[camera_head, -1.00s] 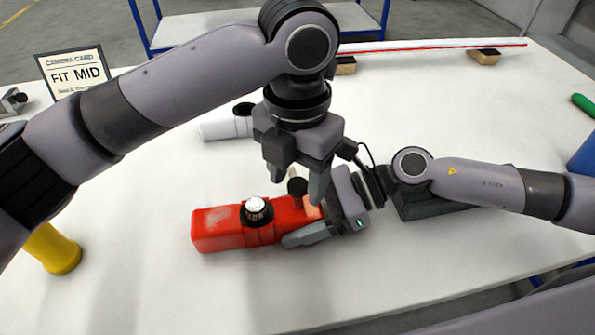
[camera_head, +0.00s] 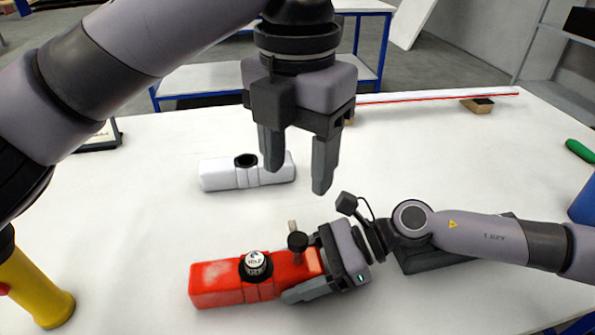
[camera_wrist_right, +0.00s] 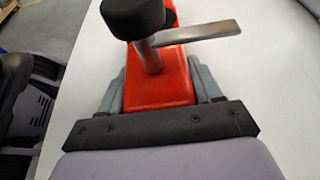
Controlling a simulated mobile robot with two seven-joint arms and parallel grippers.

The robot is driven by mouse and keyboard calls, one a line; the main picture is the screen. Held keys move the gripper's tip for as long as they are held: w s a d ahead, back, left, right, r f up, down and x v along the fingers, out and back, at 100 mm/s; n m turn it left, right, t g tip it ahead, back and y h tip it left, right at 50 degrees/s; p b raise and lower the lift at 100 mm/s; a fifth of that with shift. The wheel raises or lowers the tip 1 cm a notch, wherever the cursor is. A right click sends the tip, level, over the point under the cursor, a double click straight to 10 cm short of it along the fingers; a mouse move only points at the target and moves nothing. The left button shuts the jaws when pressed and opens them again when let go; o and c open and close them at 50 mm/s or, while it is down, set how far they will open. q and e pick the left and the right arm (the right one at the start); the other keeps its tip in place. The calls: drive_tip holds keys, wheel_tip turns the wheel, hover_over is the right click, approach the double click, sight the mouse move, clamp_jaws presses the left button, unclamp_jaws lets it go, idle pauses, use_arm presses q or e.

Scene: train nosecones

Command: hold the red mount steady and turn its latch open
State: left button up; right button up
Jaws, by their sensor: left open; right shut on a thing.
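The red mount (camera_head: 222,284) lies on the white table, a long block with a round white-topped knob (camera_head: 256,262) on it. Its latch (camera_head: 297,241) has a dark round head and a pale lever, near the mount's right end. In the right wrist view the latch lever (camera_wrist_right: 205,32) points to the right above the red body (camera_wrist_right: 160,92). My right gripper (camera_head: 305,276) is shut on the mount's right end, one finger along the near side. My left gripper (camera_head: 297,178) is open and empty, pointing down, above and behind the latch and apart from it.
A white mount (camera_head: 222,174) lies behind the red one. A yellow cylinder (camera_head: 38,290) stands at the front left. A long red-edged white strip (camera_head: 430,97) on wooden blocks lies at the back. A green object (camera_head: 580,151) is at the right edge. The table between the mounts is clear.

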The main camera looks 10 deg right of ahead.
idle(0.3)
drive_tip(key=o, duration=1.2)
drive_tip(key=shift+o, duration=0.2)
